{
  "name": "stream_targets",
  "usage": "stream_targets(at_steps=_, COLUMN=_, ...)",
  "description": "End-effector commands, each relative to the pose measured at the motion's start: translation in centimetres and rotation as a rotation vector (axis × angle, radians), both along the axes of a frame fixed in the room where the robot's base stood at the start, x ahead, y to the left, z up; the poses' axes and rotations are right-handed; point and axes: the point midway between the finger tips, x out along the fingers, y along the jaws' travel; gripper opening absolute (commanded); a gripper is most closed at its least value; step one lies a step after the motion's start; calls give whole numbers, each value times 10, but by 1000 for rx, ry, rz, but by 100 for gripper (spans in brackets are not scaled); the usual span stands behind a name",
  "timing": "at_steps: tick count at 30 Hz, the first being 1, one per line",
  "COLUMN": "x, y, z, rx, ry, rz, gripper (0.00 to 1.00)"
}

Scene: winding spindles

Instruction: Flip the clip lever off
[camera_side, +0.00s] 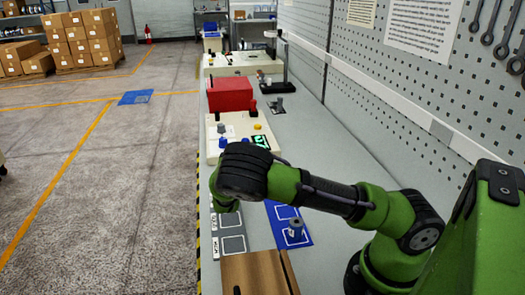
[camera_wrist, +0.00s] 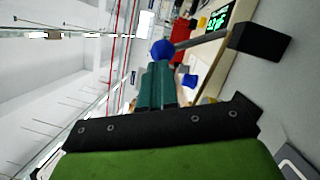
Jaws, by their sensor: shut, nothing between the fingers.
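In the wrist view a lever with a blue ball knob (camera_wrist: 162,50) on a grey rod runs to a black block (camera_wrist: 258,43); I take it for the clip lever. My gripper (camera_wrist: 158,68) has its teal fingers together and empty. Its tips appear just below the ball in the picture; whether they touch it I cannot tell. In the side view my arm bends down in front of the cream machine panel (camera_side: 247,127), and my fingers are hidden behind my wrist. A small blue part (camera_side: 222,142) shows on the panel beside my arm.
The panel carries a lit green display (camera_side: 261,141) and a yellow knob (camera_side: 257,126). A red box (camera_side: 230,94) stands behind it. A blue mat (camera_side: 282,213) with a grey-blue spindle (camera_side: 295,228) and a wooden block (camera_side: 250,275) lie nearer. A pegboard wall (camera_side: 400,90) bounds the right.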

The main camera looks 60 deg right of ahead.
Motion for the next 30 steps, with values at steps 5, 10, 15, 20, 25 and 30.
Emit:
stream_targets(at_steps=5, x=-6, y=-7, z=9, rx=84, ry=-85, rz=-5, gripper=0)
stream_targets(at_steps=10, x=-14, y=-15, z=17, rx=197, ry=-197, rz=-4, gripper=0)
stream_targets(at_steps=15, x=-23, y=-24, z=24, rx=312, ry=-312, rz=-6, gripper=0)
stream_targets(at_steps=20, x=-32, y=-33, z=28, rx=419, ry=-421, rz=-6, gripper=0)
stream_targets(at_steps=25, x=-42, y=-43, z=30, rx=532, ry=-533, rz=-6, gripper=0)
stream_targets(at_steps=30, x=-51, y=-52, z=30, rx=638, ry=-640, rz=-6, gripper=0)
